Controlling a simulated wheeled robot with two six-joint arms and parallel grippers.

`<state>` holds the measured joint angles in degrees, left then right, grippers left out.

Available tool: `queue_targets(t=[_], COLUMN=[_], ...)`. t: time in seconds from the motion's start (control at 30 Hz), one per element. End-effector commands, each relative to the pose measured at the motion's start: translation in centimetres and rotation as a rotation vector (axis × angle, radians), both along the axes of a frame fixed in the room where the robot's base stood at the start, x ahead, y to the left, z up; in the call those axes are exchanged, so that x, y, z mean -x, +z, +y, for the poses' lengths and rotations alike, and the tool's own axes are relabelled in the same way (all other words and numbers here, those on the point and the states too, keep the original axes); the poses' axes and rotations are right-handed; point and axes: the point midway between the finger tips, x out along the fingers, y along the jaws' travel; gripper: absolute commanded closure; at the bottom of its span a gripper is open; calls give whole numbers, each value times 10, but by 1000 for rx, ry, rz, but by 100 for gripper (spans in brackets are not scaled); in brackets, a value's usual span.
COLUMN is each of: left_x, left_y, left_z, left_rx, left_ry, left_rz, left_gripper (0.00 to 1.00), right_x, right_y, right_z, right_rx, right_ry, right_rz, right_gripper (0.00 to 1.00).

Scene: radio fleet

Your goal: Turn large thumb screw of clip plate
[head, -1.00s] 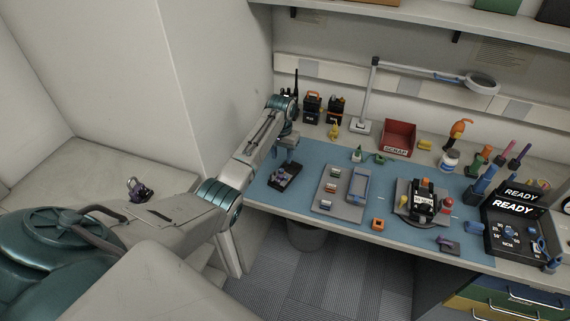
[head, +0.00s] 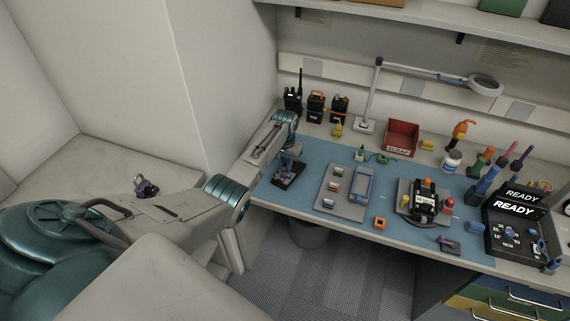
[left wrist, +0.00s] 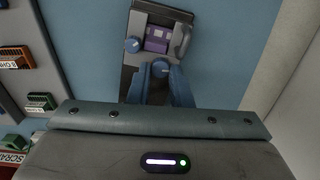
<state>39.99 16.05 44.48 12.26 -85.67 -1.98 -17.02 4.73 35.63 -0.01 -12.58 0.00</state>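The clip plate (head: 289,174) is a dark plate at the left end of the blue mat, under my left gripper (head: 290,160). The nearer blue knob, seemingly the large thumb screw (left wrist: 160,66), sits between the tips of my left gripper's blue fingers (left wrist: 160,74). The fingers stand apart around it; whether they press on it cannot be told. My right gripper is out of view.
A grey tray (head: 329,209) with small modules lies right of the clip plate. Several radios (head: 315,106) stand behind. A red scrap bin (head: 402,136), a lamp (head: 376,90) and a READY test box (head: 500,235) are further right. Blue mat (head: 310,155) around the plate is bare.

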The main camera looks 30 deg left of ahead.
Motion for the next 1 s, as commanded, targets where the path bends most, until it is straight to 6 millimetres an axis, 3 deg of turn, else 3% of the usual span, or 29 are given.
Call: queue_targets(t=[0.37,1.0], left_x=[0,0], left_y=[0,0], left_z=[-1,-2], left_rx=[0,1], left_ry=[-87,-468], left_rz=[1,0], left_gripper=[100,100], right_x=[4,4], right_y=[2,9], right_z=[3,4], right_rx=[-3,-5], right_ry=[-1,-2], right_rz=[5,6], right_gripper=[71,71])
